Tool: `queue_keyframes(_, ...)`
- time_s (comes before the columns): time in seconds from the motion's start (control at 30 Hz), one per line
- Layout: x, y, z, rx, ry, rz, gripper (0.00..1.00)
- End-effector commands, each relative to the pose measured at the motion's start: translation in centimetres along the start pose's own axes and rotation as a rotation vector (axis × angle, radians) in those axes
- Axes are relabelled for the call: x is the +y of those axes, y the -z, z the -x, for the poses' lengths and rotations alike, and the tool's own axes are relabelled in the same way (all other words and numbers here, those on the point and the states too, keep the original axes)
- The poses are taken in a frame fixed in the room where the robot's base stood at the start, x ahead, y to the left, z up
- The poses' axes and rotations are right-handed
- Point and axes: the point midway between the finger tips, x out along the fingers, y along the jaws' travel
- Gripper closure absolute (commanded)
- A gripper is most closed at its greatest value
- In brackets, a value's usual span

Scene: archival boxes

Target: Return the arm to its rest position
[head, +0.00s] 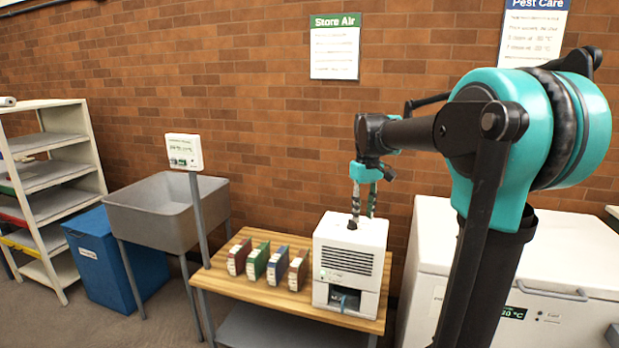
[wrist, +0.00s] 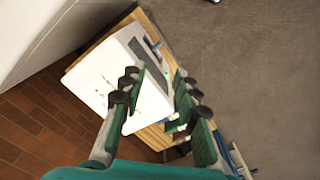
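My arm rises at the right of the head view, teal and black, and reaches left over a wooden table. My gripper (head: 362,216) points down above the white box-shaped machine (head: 347,262). The gripper also shows in the wrist view (wrist: 158,95), with its green fingers and black tips spread apart. The fingers are open, and I see nothing held between them. The white top of the machine (wrist: 106,75) lies behind the fingers in the wrist view. I cannot tell how far the fingertips are above the machine.
Several upright archival boxes, including a green one (head: 259,261), stand left of the machine on the wooden table (head: 250,288). A sign on a post (head: 184,151), a grey sink (head: 165,215), a blue bin (head: 118,260) and shelves (head: 48,205) are left. A white chest freezer (head: 560,265) is right.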

Motion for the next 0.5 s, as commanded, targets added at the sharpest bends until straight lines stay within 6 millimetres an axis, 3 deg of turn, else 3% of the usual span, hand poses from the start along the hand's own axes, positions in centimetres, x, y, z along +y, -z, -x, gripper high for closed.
queue_keyframes(0.27, -0.5, -2.6, -3.4, 0.049, -0.018, -0.067, 0.69)
queue_keyframes(0.5, -1.6, -6.9, -8.4, 0.123, -0.040, -0.165, 0.69)
